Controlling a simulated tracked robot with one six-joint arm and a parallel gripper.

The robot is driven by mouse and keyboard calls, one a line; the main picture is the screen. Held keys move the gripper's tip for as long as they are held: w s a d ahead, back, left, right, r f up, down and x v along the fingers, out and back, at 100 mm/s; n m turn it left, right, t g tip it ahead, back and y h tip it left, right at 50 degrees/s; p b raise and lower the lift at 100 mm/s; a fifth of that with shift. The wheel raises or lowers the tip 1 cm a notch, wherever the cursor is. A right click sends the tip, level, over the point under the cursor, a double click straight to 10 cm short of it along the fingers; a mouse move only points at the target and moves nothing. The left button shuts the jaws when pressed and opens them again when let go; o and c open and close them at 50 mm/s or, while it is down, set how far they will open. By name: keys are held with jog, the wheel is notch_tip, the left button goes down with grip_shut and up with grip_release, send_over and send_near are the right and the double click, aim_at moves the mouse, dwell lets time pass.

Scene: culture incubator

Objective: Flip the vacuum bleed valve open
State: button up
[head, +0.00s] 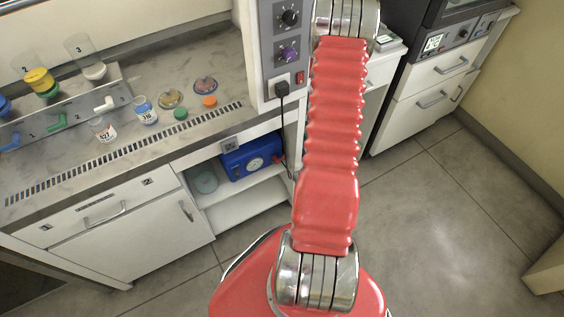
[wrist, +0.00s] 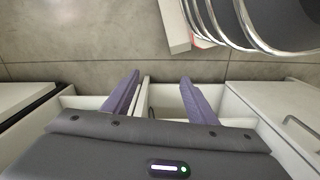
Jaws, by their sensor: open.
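A sloped grey filtration manifold (head: 72,118) stands on the bench at the left of the head view. It carries a blue lever (head: 10,143), a green lever (head: 57,122) and a white lever (head: 105,104) beside printed numbers. A blue pump box (head: 250,158) with a round gauge sits on a shelf under the bench. No part is clearly marked as the vacuum bleed valve, so I cannot tell which it is. My gripper (wrist: 160,78) shows in the wrist view with two purple fingers apart and nothing between them, above cabinet tops and floor. It is not visible in the head view.
A white drawer cabinet (head: 430,90) is farther right. The grey floor (head: 450,215) is open.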

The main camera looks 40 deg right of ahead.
notch_tip(320, 180, down, 11)
jog(key=s+a+t, duration=0.1)
jog(key=s+t, duration=0.1)
jog(key=t, duration=0.1)
jog(key=n+t+h, duration=0.3)
jog(key=t+h, duration=0.2)
jog(key=t, duration=0.5)
send_near(281, 160)
jog(key=v, duration=0.5)
jog(key=shift+a+r, duration=0.1)
jog(key=shift+r, duration=0.05)
jog(key=x, duration=1.4)
jog(key=shift+s, duration=0.1)
jog(key=c, duration=0.8)
